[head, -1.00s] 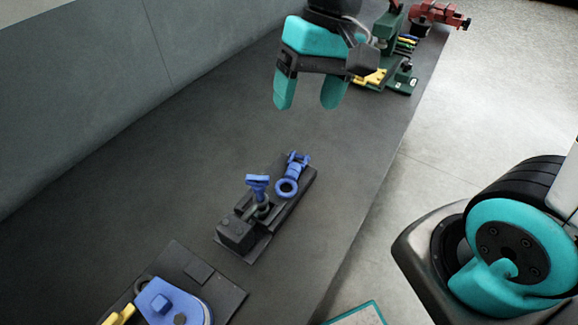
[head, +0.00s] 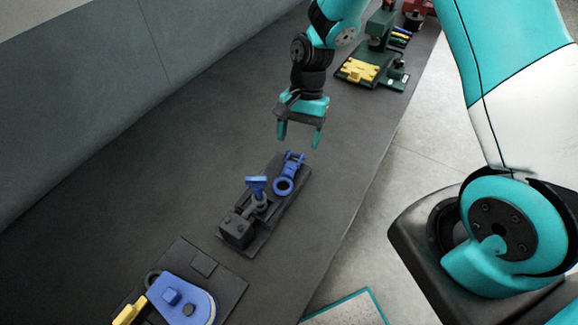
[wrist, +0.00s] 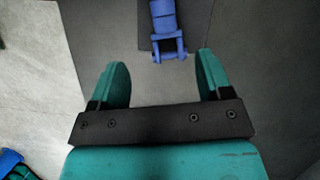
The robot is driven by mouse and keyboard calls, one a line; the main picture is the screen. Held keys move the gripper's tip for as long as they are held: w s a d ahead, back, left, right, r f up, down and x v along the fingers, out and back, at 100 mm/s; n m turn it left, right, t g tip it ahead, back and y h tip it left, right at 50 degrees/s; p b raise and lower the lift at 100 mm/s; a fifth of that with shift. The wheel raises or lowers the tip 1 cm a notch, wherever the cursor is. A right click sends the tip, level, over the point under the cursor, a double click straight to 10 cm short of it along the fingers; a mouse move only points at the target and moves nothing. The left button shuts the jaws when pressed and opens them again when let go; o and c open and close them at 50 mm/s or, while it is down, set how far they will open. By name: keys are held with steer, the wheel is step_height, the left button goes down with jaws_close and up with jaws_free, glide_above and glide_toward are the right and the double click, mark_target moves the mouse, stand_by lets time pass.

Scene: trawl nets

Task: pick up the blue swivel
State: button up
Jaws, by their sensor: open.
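The blue swivel (head: 289,172) lies on a dark grey base plate (head: 265,236) on the bench, with a ring at its near end and a forked end away from me. My gripper (head: 299,139) is open and empty, pointing down just above and beyond the swivel's forked end, apart from it. In the wrist view the swivel (wrist: 167,30) is at the top edge with its fork toward the gripper (wrist: 160,78); its ring end is out of frame. The fork lies ahead of the fingertips, roughly between them sideways.
On the same plate stands a blue-topped post (head: 257,188) beside a dark block (head: 238,231). A plate with a blue part (head: 190,302) and yellow piece (head: 129,311) is at near left. A green fixture (head: 372,82) stands at the back. The left bench surface is clear.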

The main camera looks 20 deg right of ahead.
mark_target(291, 163)
steer(key=shift+w+a+p+x, duration=0.15)
steer(key=shift+p+x, duration=0.5)
steer(key=shift+x, duration=1.05)
steer(key=shift+w+a+p+x, duration=0.15)
steer(key=shift+p+x, duration=0.5)
steer(key=shift+x, duration=1.05)
steer(key=c, duration=1.2)
jaws_close()
steer(key=shift+r, duration=0.15)
